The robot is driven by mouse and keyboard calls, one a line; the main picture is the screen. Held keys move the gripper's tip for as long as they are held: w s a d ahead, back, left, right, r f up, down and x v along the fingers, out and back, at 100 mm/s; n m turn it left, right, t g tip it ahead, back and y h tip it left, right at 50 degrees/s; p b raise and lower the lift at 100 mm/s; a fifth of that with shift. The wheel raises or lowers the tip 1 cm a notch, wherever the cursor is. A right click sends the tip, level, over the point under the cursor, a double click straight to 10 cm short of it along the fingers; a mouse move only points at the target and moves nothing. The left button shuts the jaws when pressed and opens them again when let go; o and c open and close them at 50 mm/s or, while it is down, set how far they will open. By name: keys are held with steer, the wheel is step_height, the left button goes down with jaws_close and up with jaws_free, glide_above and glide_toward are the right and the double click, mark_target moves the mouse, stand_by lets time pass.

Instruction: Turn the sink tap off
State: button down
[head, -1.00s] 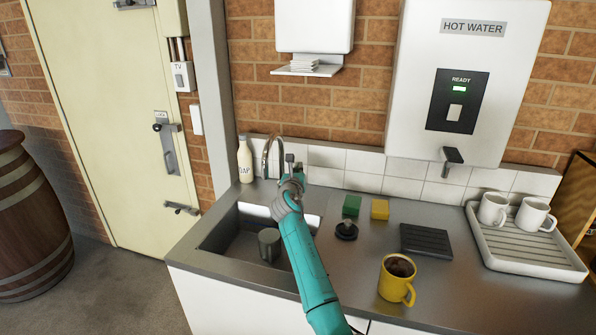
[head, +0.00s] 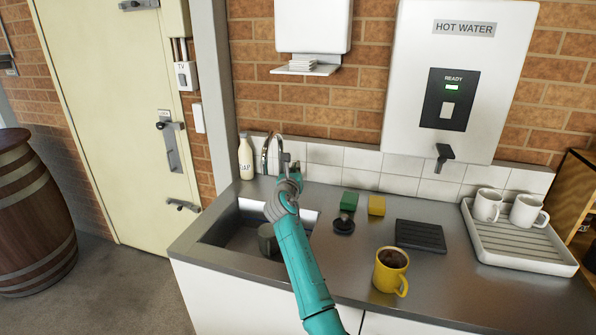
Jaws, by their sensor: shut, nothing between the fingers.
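The sink tap (head: 266,150) is a curved chrome spout at the back edge of the sink (head: 222,222). An upright part of it, perhaps its lever, shows just right of the spout (head: 286,160). My gripper (head: 290,174) is at the tap's base, seen from behind my teal arm. It is shut and empty, and its fingertips are mostly hidden by the wrist. Whether it touches the tap I cannot tell. A grey-green mug (head: 267,240) stands in the sink basin, partly behind my arm. Running water cannot be made out.
A rack (head: 520,246) holds white mugs below the hot-water unit (head: 455,80).

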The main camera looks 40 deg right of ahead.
steer(key=s+a+r, duration=0.3)
steer(key=s+r, duration=0.1)
steer(key=r, duration=0.1)
steer(key=shift+a+r, duration=0.25)
steer(key=shift+a, duration=0.1)
steer(key=shift+s, duration=0.1)
steer(key=shift+s, duration=0.1)
